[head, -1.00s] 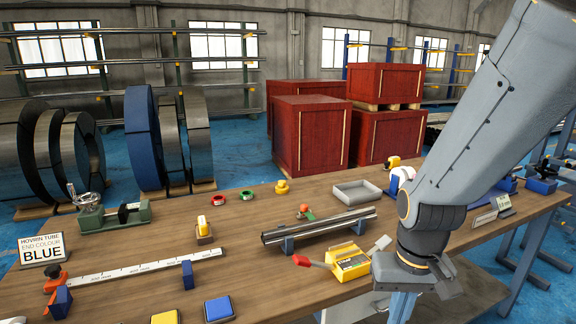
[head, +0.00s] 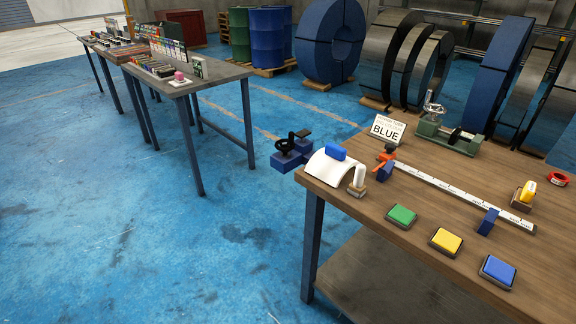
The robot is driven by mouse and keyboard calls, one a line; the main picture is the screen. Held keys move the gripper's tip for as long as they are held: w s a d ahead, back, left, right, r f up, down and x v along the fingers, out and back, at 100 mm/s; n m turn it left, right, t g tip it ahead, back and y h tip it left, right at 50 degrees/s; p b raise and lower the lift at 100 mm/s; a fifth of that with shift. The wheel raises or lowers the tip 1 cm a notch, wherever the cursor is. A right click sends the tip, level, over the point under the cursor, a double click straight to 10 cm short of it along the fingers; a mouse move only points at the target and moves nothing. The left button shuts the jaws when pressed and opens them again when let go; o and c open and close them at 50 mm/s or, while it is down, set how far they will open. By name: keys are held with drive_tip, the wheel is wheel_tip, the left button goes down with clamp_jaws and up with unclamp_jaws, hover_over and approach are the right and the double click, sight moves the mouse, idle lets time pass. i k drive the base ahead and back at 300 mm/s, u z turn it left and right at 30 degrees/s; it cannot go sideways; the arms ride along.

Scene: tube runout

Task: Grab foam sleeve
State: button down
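I cannot make out for certain which thing is the foam sleeve. A white curved sheet (head: 327,172) lies at the left end of the wooden table, with a blue block (head: 336,152) on top of it. A small pink item (head: 179,76) sits on the grey table further back. My gripper and arm are not in view.
The wooden table (head: 400,225) carries green (head: 402,215), yellow (head: 446,240) and blue (head: 498,270) pads, a white ruler (head: 450,192) and a "BLUE" sign (head: 387,128). The grey table (head: 213,77) stands back left. Blue floor (head: 120,240) between is clear.

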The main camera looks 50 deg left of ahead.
sight(329, 164)
drive_tip(key=u, duration=1.8)
drive_tip(key=k, duration=0.6)
drive_tip(key=u, duration=0.9)
drive_tip(key=i, duration=1.5)
drive_tip(key=z, duration=0.85)
drive_tip(key=i, duration=0.75)
drive_tip(key=z, duration=0.8)
